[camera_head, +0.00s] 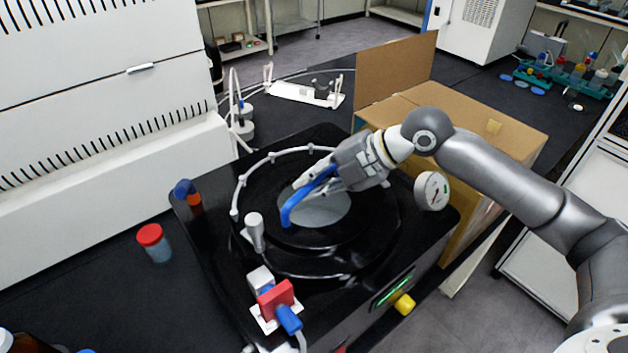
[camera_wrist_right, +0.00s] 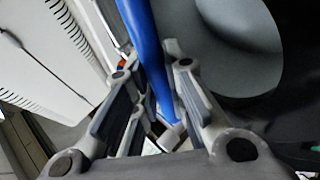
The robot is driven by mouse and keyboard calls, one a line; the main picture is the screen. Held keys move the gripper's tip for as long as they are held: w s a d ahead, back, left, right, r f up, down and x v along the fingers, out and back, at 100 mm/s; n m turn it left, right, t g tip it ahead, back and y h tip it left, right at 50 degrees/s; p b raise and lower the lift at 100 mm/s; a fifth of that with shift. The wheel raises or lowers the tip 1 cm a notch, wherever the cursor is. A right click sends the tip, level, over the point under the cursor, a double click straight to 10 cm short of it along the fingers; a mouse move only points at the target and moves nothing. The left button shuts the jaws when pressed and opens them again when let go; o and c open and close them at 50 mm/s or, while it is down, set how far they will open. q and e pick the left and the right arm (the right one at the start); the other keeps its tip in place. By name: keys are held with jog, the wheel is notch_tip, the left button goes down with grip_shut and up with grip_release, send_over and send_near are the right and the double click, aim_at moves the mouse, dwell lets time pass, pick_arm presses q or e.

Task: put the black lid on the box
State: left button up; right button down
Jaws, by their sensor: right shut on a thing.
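The black lid (camera_head: 268,205) is a round dark disc with a grey centre (camera_head: 325,212) and a blue bent handle (camera_head: 297,205). It is over the round top of the black box (camera_head: 213,250), inside a pale ring. I cannot tell whether it is fully seated or slightly raised. My right gripper (camera_head: 322,178) comes in from the right above the lid and is shut on the blue handle. In the right wrist view the handle (camera_wrist_right: 143,35) passes between my fingers, with dark and grey round surfaces at the right. My left gripper is not in view.
A red-capped jar (camera_head: 155,243) stands left of the box. A cardboard box (camera_head: 470,125) is behind my right arm. A round gauge (camera_head: 432,190) and a red clip-like part (camera_head: 276,298) are at the box's edges. A white cabinet (camera_head: 90,130) stands left.

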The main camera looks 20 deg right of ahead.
jog(key=shift+r, duration=0.1)
jog(key=c, duration=1.4)
grip_release()
jog(key=shift+s, duration=0.1)
jog(key=shift+d, duration=0.1)
jog(key=v, duration=1.1)
jog(key=shift+s+d+r, duration=0.2)
jog(key=shift+r, duration=0.1)
jog(key=shift+r, duration=0.1)
